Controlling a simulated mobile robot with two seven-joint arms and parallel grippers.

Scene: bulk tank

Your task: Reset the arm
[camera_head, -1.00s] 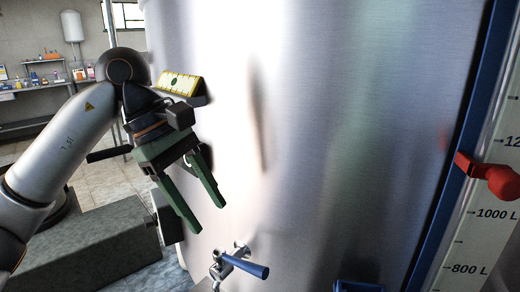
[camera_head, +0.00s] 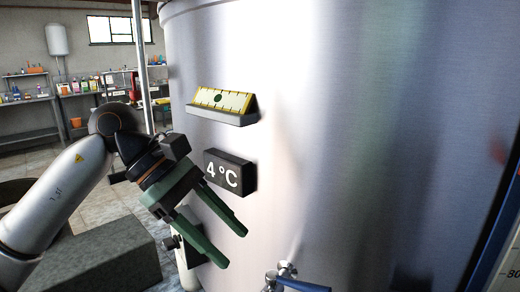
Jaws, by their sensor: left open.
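My left arm comes in from the left, and its green left gripper (camera_head: 235,250) is open and empty. Its two fingers point down and to the right, in front of the side of the steel tank (camera_head: 350,130). The gripper is just below a dark display reading 4 °C (camera_head: 228,172). A valve with a blue handle (camera_head: 300,284) sits to the right of the fingertips at the bottom edge. My right gripper does not show.
A grey block (camera_head: 105,258) stands at the lower left. Shelves with several bottles (camera_head: 75,88) line the back wall. A blue-edged scale (camera_head: 490,255) is at the right edge.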

